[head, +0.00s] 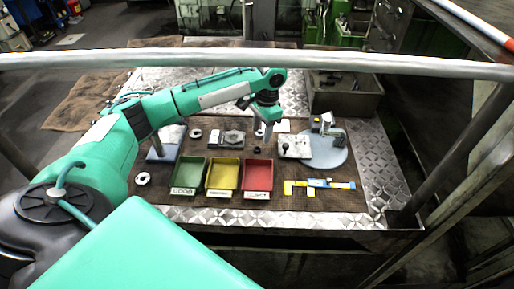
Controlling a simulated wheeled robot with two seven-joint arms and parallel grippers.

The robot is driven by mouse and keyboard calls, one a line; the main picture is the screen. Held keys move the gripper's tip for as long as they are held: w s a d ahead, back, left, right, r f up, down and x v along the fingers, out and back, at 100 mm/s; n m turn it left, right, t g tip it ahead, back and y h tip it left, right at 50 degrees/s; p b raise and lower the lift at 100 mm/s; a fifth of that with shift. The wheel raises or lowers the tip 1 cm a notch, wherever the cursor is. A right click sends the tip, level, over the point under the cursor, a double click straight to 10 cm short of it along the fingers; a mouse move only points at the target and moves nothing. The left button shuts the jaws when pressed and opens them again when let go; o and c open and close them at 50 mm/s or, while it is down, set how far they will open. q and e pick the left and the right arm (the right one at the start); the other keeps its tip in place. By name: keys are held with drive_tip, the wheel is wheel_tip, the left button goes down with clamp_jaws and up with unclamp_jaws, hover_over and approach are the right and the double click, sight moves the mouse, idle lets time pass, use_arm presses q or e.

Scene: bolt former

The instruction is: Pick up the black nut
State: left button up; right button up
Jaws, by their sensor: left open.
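A small black piece that looks like the black nut (257,150) lies on the brown mat, just behind the red bin. A dark ring-shaped part (196,133) lies farther left; at this size I cannot tell for certain which one is the nut. My left gripper (264,134) points down above the mat, close over the small black piece. It is open and appears empty; a gap to the piece is hard to judge. My right gripper is out of view.
Green (189,173), yellow (223,174) and red (258,175) bins stand in front. Pale fixtures (294,147) and a round grey plate (326,152) are to the right. A yellow-blue caliper-like tool (330,184) lies at front right. A metal rail (400,66) crosses the view.

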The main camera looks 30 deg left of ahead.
sight(257, 148)
use_arm(q)
drive_tip(key=shift+a+f, duration=0.1)
drive_tip(key=shift+f, duration=0.6)
drive_tip(key=shift+s+f+p, duration=0.1)
drive_tip(key=shift+f+p, duration=0.15)
drive_tip(key=shift+p, duration=0.1)
drive_tip(key=f, duration=0.1)
drive_tip(key=f+p, duration=0.1)
drive_tip(key=f, duration=0.1)
drive_tip(key=shift+s+a+f+p, duration=0.2)
drive_tip(key=shift+a+f+p, duration=0.1)
drive_tip(key=shift+a, duration=0.1)
drive_tip(key=shift+f, duration=0.55)
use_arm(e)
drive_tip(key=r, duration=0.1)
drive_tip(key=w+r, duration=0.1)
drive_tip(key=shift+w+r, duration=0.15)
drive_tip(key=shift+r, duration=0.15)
use_arm(q)
clamp_jaws()
